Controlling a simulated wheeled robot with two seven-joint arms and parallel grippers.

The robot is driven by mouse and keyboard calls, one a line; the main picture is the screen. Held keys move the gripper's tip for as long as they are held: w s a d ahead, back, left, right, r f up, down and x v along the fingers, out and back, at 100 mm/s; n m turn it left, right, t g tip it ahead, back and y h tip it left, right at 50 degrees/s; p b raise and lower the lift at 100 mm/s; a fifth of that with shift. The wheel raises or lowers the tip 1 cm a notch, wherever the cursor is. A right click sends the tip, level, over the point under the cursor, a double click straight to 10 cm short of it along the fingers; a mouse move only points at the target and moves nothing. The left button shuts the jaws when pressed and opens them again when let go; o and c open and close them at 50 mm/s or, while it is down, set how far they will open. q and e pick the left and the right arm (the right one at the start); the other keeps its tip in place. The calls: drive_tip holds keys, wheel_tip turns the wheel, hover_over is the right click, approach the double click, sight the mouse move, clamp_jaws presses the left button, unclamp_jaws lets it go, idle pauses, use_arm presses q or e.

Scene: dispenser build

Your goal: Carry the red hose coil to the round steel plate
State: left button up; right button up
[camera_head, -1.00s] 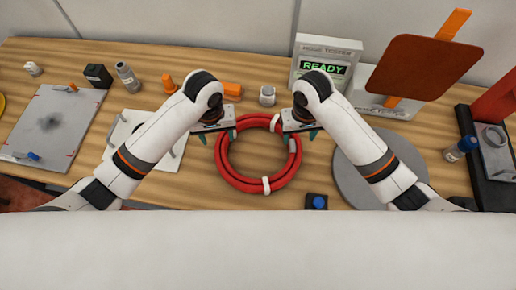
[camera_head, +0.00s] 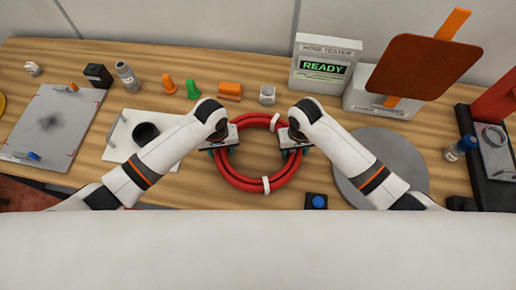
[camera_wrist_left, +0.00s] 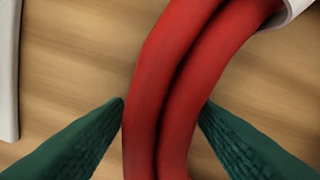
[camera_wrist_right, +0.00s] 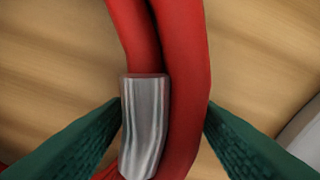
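The red hose coil (camera_head: 268,184) lies flat on the wooden table in the middle of the head view, bound with white bands. My left gripper (camera_head: 223,152) is at its left side, with green fingers pressed on both sides of the two hose strands (camera_wrist_left: 162,100). My right gripper (camera_head: 294,152) is at its right side, its fingers against both sides of the strands and a shiny band (camera_wrist_right: 145,125). Both grippers look shut on the coil. The round steel plate (camera_head: 400,150) lies to the right, bare where visible and partly hidden by my right arm.
The hose tester (camera_head: 322,68) reads READY behind the coil. A black box with a blue button (camera_head: 317,202) sits close to the coil's front right. A blue-capped bottle (camera_head: 461,148) stands right of the plate. A white tray (camera_head: 117,150) with a black cup (camera_head: 146,133) is at left.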

use_arm(q)
clamp_jaws()
use_arm(e)
clamp_jaws()
use_arm(q)
drive_tip(key=shift+w+r, duration=0.1)
drive_tip(key=shift+r, duration=0.1)
use_arm(e)
drive_tip(key=shift+w+r, duration=0.1)
drive_tip(key=shift+r, duration=0.1)
